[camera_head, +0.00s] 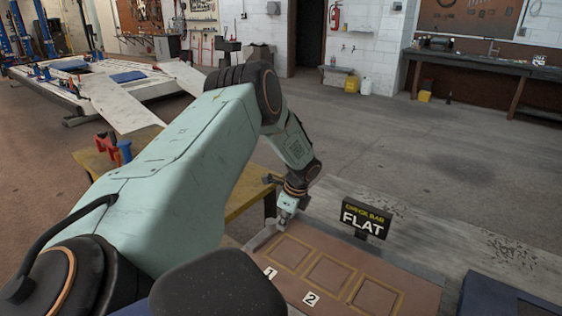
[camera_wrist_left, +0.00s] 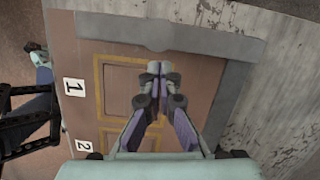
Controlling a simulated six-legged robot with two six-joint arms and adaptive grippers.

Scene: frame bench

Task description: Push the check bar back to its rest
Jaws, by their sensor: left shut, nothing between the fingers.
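A brown board (camera_head: 335,268) with yellow-outlined squares and number tags lies on the bench. A grey bar (camera_head: 262,238) runs along its left end, and a grey strip runs along its far edge. In the left wrist view the grey bar (camera_wrist_left: 205,40) crosses the top, with a rounded bump near its middle. I cannot tell for sure that it is the check bar. My left gripper (camera_head: 283,216) points down at the board's far left corner. Its closed, empty fingertips (camera_wrist_left: 158,68) appear just short of the bar in the wrist view; contact cannot be told.
A black sign (camera_head: 366,218) reading "CHECK BAR FLAT" stands behind the board. Number tags 1 (camera_head: 270,272) and 2 (camera_head: 311,298) sit at the front. A yellow table (camera_head: 97,163) stands to the left. The bench top (camera_head: 430,240) right of the sign is clear.

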